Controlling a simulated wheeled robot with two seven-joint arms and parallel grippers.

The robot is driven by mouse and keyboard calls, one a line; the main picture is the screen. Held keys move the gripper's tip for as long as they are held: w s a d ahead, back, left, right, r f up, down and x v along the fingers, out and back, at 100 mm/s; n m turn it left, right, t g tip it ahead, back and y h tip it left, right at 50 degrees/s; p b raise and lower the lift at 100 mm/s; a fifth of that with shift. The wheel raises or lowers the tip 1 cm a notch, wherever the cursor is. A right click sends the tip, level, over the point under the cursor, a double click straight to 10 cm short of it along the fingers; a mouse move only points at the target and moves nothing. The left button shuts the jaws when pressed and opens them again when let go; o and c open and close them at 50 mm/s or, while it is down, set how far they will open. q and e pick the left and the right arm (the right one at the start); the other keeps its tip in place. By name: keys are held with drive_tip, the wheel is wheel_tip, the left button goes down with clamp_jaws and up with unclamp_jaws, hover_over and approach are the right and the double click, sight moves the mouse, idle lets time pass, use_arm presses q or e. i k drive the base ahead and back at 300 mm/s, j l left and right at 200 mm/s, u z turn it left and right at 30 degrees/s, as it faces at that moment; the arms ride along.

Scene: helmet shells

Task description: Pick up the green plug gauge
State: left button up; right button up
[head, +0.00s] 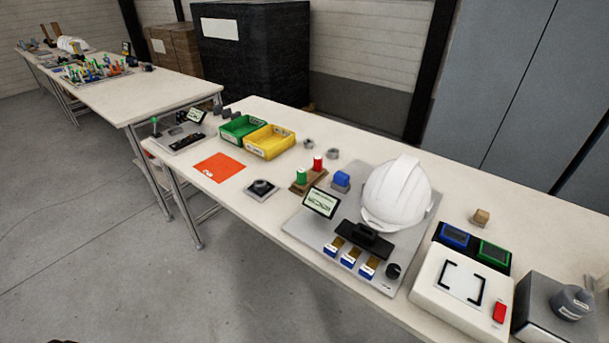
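The green plug gauge (301,177) looks like a short upright green cylinder with a pale top. It stands in a small brown wooden holder (300,188) on the near table, just left of the grey fixture plate. A similar red gauge (318,163) stands beside it in the same holder, to its right and further back. The lower end of the green gauge is hidden in the holder. Neither of my grippers shows in the head view.
A white helmet shell (398,193) and a small display (321,203) are on the grey plate (301,229) close by. Green (240,128) and yellow (270,141) bins and an orange sheet (218,167) lie to the left. Two metal rings (308,143) lie behind.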

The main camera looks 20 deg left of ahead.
sight(302, 173)
drive_tip(key=i+j+z, duration=0.15)
drive_tip(key=j, duration=0.35)
drive_tip(key=j+z, duration=0.15)
drive_tip(key=j, duration=0.35)
drive_tip(key=i+j+z, duration=0.15)
drive_tip(key=j, duration=0.4)
